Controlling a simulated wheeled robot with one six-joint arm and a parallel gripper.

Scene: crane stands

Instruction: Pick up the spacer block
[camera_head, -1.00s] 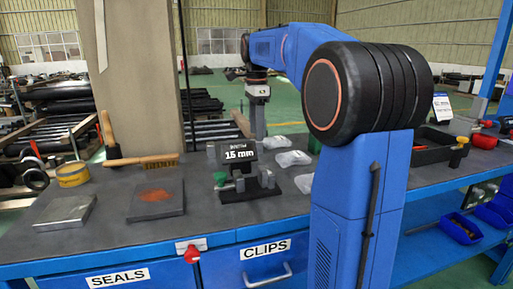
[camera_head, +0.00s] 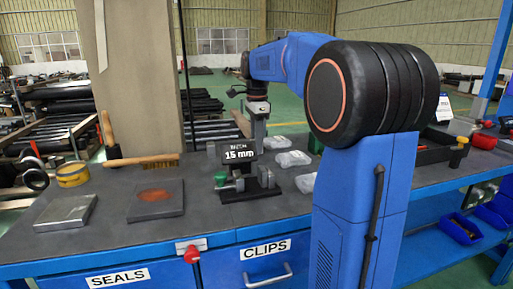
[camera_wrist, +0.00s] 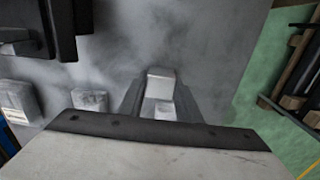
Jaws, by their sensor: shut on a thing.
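The spacer block (camera_wrist: 161,82) appears to be the small light-grey block in the middle of the wrist view, between the two dark fingers of my gripper (camera_wrist: 160,98). The fingers are shut on its sides. Its lower part is hidden by the gripper. In the head view my grey wrist (camera_head: 258,108) hangs down behind the "15 mm" display (camera_head: 240,153). The fingertips and the block are hidden there.
A dark stand (camera_head: 252,192) with a green knob is in front of my gripper. Clear plastic packs (camera_head: 293,158) lie to the right.

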